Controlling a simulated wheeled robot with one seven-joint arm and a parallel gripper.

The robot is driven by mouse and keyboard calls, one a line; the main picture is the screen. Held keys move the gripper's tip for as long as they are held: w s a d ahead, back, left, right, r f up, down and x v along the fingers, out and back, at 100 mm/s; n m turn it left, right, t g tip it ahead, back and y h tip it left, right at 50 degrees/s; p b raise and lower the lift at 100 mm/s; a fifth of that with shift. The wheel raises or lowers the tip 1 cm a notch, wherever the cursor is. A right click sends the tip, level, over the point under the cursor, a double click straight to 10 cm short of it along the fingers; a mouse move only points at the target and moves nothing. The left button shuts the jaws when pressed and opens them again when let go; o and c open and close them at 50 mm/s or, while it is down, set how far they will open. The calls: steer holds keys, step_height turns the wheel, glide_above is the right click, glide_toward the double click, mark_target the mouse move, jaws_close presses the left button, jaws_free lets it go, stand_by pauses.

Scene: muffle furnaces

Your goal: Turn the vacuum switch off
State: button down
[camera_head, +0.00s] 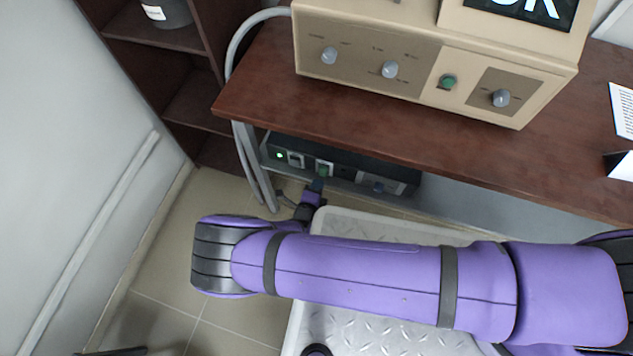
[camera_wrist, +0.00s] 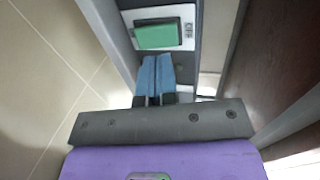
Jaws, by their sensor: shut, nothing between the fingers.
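A dark control box (camera_head: 345,165) sits under the table, with a lit green lamp (camera_head: 281,155) at its left end. A green rocker switch (camera_head: 323,170) is on its front panel. I cannot tell for certain that this is the vacuum switch. My gripper (camera_head: 316,186) is just in front of the panel, near the green switch. In the wrist view its blue fingertips (camera_wrist: 156,66) are together and empty, just short of the switch; contact is unclear.
The brown table (camera_head: 290,95) overhangs the box and bears a beige furnace unit (camera_head: 430,75) with several knobs. A dark shelf (camera_head: 190,100) stands at the left.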

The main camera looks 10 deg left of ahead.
steer(key=d+r+v, duration=0.1)
steer(key=r+v, duration=0.1)
steer(key=v, duration=0.7)
steer(key=shift+a, duration=0.5)
steer(key=shift+s+r, duration=0.15)
